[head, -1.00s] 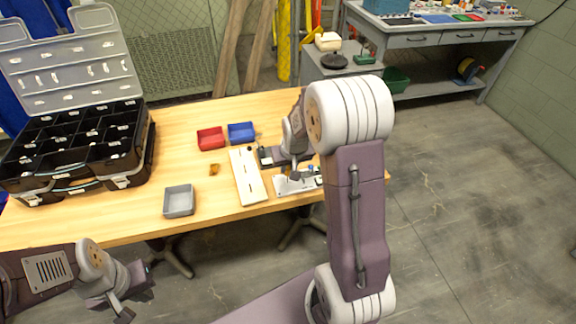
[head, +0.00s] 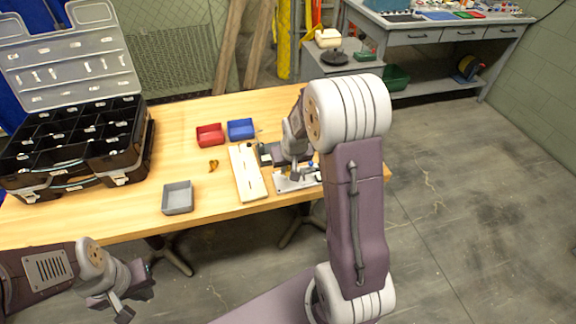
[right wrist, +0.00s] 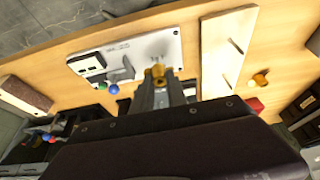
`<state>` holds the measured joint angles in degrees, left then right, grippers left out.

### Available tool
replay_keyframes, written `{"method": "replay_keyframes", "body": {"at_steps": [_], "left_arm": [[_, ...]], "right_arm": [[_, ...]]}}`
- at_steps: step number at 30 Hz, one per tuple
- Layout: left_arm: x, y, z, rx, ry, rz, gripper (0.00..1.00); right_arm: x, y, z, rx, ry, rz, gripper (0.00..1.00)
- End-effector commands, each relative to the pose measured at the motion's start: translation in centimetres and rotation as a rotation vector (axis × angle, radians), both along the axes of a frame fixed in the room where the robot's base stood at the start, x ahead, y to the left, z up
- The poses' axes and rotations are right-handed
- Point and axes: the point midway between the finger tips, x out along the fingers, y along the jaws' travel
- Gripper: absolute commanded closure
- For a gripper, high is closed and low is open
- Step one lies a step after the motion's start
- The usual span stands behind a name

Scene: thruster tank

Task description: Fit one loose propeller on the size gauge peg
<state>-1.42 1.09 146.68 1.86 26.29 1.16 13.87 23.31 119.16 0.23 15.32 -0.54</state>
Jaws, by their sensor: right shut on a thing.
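My right gripper (right wrist: 160,82) is shut on a small orange-yellow propeller (right wrist: 158,70), seen in the right wrist view at the fingertips. It is over or beside the edge of a white printed plate (right wrist: 150,42), which also shows in the head view (head: 290,184). Height above the plate cannot be told. I cannot make out the gauge peg clearly. Another orange propeller (head: 213,165) lies loose on the table left of a long white board (head: 247,174); it also shows in the right wrist view (right wrist: 262,78). My left gripper (head: 132,298) is open and empty, in front of the table.
A red bin (head: 210,135), a blue bin (head: 241,130) and a grey bin (head: 178,198) stand on the wooden table. An open black compartment case (head: 75,150) fills its left end. Blue (right wrist: 113,89) and green (right wrist: 101,86) round pieces show near the printed plate.

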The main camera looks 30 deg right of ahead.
Motion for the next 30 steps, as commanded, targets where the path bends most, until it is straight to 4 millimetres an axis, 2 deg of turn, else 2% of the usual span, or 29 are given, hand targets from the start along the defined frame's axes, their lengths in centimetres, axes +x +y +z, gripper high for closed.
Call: {"method": "replay_keyframes", "body": {"at_steps": [16,30], "left_arm": [[0.0,0.0,-0.4,0.0,0.0,0.0,1.0],[0.0,0.0,-1.3,0.0,0.0,0.0,1.0]], "right_arm": [[0.0,0.0,-0.6,0.0,-0.001,0.0,1.0],[0.0,0.0,-1.9,0.0,-0.001,0.0,1.0]]}}
